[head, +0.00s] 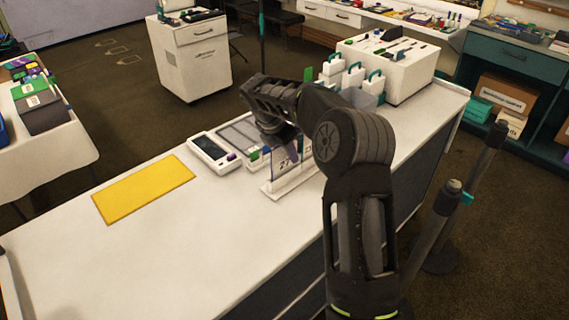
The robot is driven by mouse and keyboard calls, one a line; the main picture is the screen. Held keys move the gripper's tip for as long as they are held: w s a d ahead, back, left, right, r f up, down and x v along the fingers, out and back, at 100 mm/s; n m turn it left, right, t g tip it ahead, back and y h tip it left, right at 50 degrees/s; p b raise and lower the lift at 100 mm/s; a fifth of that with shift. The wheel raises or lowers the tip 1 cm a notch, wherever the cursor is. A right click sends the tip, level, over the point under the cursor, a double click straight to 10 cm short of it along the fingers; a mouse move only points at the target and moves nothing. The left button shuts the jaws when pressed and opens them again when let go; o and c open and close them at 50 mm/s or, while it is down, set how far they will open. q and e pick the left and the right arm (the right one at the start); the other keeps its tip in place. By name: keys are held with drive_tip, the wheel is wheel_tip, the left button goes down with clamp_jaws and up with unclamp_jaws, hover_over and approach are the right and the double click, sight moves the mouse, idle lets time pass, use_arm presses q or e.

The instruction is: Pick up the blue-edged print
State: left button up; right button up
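My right arm reaches in from the lower right over the white counter. My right gripper (283,143) points down just above and behind a white slotted stand (277,190). An upright white print with dark lettering (287,165) and a bluish edge shows at the stand, partly hidden by my arm and wrist. I take it for the blue-edged print, but its edge is too small and covered to be sure. The fingertips are too dark and hidden to tell whether they are open, shut or touching the print. My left gripper is not in view.
A yellow mat (144,189) lies on the counter (150,265) at left. A card terminal (214,151) and a grey tray lie beside the stand. White teal-handled holders (331,68) and a white box (400,70) stand behind. The counter's front left is clear. Posts (433,225) stand at right.

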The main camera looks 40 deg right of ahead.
drive_tip(key=shift+f, duration=0.2)
drive_tip(key=shift+c, duration=0.3)
clamp_jaws()
